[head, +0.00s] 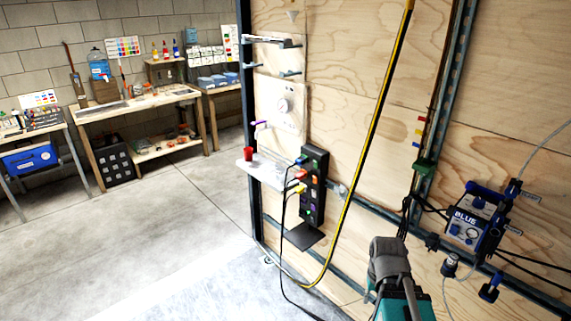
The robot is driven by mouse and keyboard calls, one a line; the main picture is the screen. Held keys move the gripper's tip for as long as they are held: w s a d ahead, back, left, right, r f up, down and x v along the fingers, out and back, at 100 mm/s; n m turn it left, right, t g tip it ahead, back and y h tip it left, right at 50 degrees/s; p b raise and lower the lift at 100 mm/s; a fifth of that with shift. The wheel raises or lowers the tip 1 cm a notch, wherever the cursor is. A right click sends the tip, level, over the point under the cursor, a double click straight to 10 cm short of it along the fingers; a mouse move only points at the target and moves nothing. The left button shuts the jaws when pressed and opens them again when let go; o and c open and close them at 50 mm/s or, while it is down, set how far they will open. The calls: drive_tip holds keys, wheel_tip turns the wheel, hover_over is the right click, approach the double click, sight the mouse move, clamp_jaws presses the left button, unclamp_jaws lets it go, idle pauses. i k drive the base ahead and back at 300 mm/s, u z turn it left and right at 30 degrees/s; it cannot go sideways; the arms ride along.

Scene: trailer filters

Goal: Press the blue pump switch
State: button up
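A blue and black pump unit (474,218) labelled "BLUE" is mounted on the plywood wall at the right. Its front has small light and dark details. I cannot tell which of them is the switch. A grey and teal part of my own arm rises from the bottom edge, to the left of and below the pump. I cannot make out my gripper's fingers, and nothing of mine is seen touching the pump.
A yellow-black hose (362,150) hangs down the plywood wall (345,60). A black outlet strip (313,185) with cords is left of it, beside a small white shelf (262,172). Workbenches (135,105) stand at the back left. The concrete floor (130,235) at left is clear.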

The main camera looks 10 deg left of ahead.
sight(454, 230)
drive_tip(key=u, duration=1)
drive_tip(key=k, duration=0.7)
drive_tip(key=z, duration=0.9)
drive_tip(key=i, duration=1)
drive_tip(key=z, duration=0.05)
